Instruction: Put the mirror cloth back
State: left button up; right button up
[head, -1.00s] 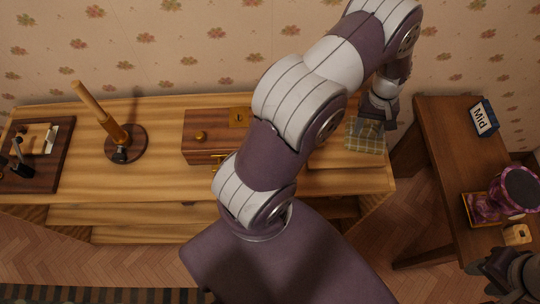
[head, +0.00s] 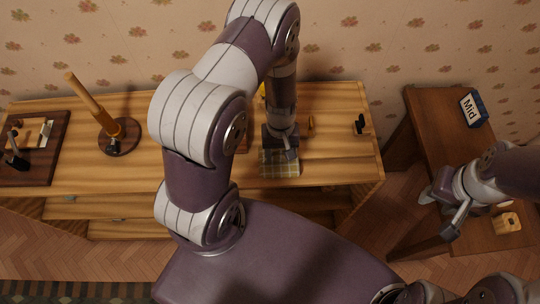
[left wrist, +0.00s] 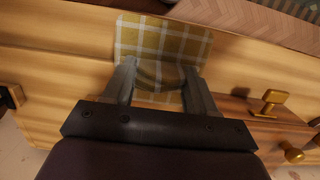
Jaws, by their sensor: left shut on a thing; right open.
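The mirror cloth (head: 280,165) is a yellow-green and white plaid square. My left gripper (head: 283,150) is shut on it, over the front part of the dresser top. In the left wrist view the cloth (left wrist: 160,42) is bunched between the fingers (left wrist: 158,85) and spreads out flat beyond them. I cannot tell whether it touches the wood. My right gripper (head: 440,208) is open over the side table at the right.
The dresser (head: 335,150) carries a wooden stand (head: 122,135), a dark tray (head: 45,172) and a small black item (head: 360,125). A wooden box with brass fittings (left wrist: 270,105) is mostly hidden by my left arm in the head view. The side table (head: 425,110) holds a "Mid" sign (head: 472,108) and a wooden block (head: 507,223).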

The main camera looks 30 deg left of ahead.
aim_at(272, 158)
pick_arm(q)
jog(key=shift+a+f, duration=0.35)
jog(key=shift+a, duration=0.25)
jog(key=shift+a+f, duration=0.3)
jog(key=shift+a, duration=0.3)
notch_tip(272, 158, down, 4)
jog(key=shift+d+r+p, duration=0.1)
jog(key=shift+p, duration=0.3)
jog(key=shift+f, duration=0.35)
jog(key=o, duration=1.3)
